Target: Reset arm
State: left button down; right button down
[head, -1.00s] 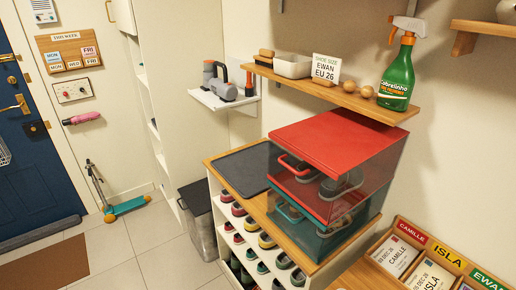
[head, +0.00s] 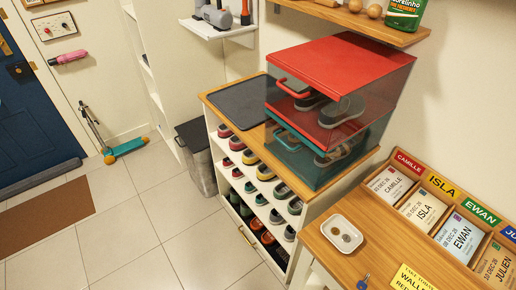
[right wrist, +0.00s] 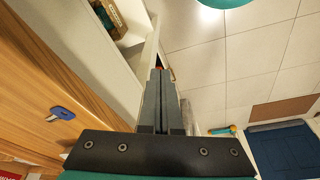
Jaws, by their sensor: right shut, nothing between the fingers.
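My right gripper (right wrist: 160,88) shows in the right wrist view, with its two dark fingers together and nothing between them. It is in free air beside the wooden counter (right wrist: 40,60), apart from it, with the tiled floor beyond. Neither of my arms shows in the head view, so the left gripper is out of sight.
A cubby unit (head: 262,203) holds rows of shoes. Red (head: 345,62) and teal (head: 330,170) clear-sided boxes are stacked on it. A name-card rack (head: 405,158), a small white tray (head: 329,225) and a blue key (head: 363,283) are on the right counter. Floor at left is mostly clear.

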jog(key=s+d+f+b, duration=0.1)
jog(key=s+f+b, duration=0.1)
jog(key=s+f, duration=0.4)
jog(key=s+d+f+g+b, duration=0.1)
jog(key=s+f, duration=0.4)
jog(key=f, duration=0.7)
jog(key=s+d+f+b, duration=0.1)
jog(key=s+f+b, duration=0.2)
jog(key=s+f, duration=0.3)
notch_tip(320, 180, down, 3)
jog(key=shift+s+r+g, duration=0.1)
jog(key=shift+s+g, duration=0.25)
jog(key=shift+g, duration=0.05)
